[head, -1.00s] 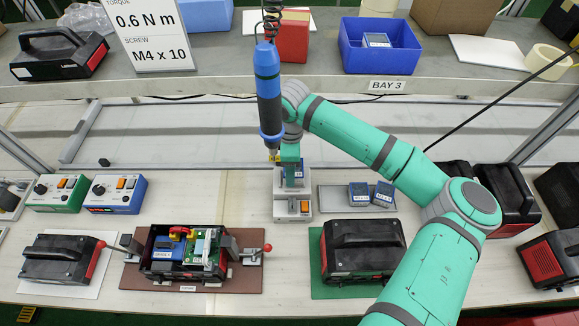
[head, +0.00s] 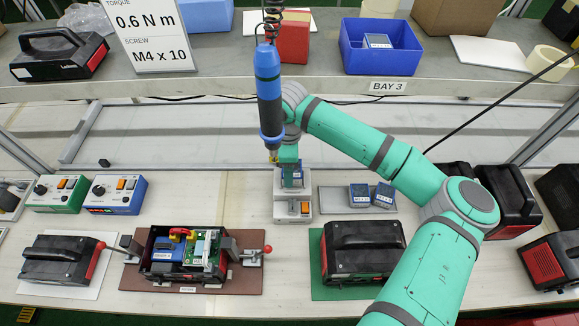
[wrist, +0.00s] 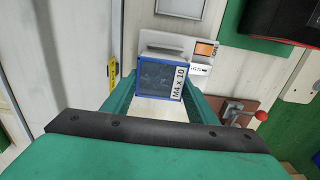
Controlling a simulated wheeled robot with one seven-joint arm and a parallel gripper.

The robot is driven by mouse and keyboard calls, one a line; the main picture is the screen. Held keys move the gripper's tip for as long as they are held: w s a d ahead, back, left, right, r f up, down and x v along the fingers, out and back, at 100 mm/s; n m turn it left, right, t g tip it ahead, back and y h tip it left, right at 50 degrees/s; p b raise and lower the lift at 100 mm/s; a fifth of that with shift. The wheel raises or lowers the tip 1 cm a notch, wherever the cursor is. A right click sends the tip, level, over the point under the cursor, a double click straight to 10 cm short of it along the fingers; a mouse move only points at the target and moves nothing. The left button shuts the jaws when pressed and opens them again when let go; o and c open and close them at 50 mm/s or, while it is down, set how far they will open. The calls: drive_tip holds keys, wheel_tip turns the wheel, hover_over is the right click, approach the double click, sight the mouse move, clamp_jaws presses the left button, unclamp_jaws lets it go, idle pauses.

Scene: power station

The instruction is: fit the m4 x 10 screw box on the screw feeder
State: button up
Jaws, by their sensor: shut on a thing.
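A blue-edged screw box (wrist: 152,77) labelled M4 x 10 sits between the two green fingers of my gripper (wrist: 158,98) in the wrist view. My gripper is shut on it. The white screw feeder (wrist: 199,70) with its orange switch lies just beyond the box, which hides part of the feeder. In the head view the held box (head: 292,180) is over the rear part of the feeder (head: 281,212), and the arm and hanging screwdriver hide part of my gripper. I cannot tell whether the box touches the feeder.
Two more screw boxes (head: 360,194) stand on a grey tray (head: 334,201) right of the feeder. A blue screwdriver (head: 269,95) hangs close beside my arm. An open device (head: 160,268) in a fixture is at front left; a closed black device (head: 363,250) is at front right.

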drive_tip(key=shift+s+d+f, duration=0.1)
drive_tip(key=shift+d+f, duration=0.1)
drive_tip(key=shift+f, duration=0.05)
drive_tip(key=shift+a, duration=0.1)
drive_tip(key=shift+a, duration=0.15)
drive_tip(key=shift+d, duration=0.3)
drive_tip(key=shift+a, duration=0.1)
idle(0.4)
drive_tip(key=shift+s+a, duration=0.1)
drive_tip(key=shift+a, duration=0.1)
idle(0.3)
